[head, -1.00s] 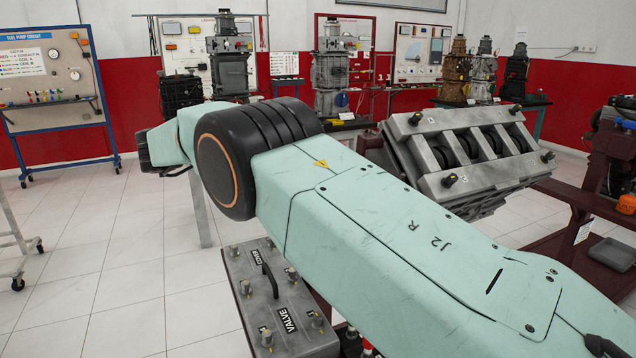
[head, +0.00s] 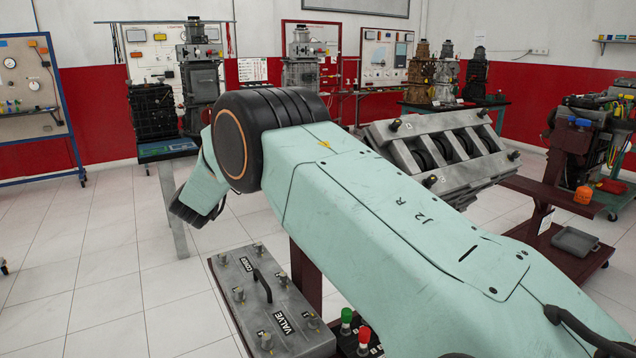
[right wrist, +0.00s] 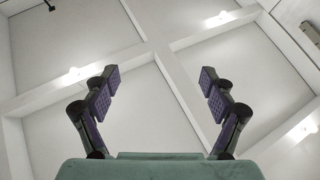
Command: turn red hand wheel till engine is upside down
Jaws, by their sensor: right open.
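The grey engine block (head: 436,152) with a row of open cylinders is tilted on a dark red stand (head: 530,210) right of centre in the head view. My pale green right arm covers its lower left part and much of the stand. No red hand wheel can be made out; it may be behind my arm. My right gripper (right wrist: 160,95) is open and empty in the right wrist view, with its two fingers wide apart against the ceiling. It does not show in the head view. My left gripper is in neither view.
A grey valve box (head: 270,300) with knobs and a handle lies below my right arm. Green (head: 346,315) and red (head: 364,334) knobs stand beside it. A grey tray (head: 575,240) and another engine (head: 580,140) are at the right. Tiled floor at left is open.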

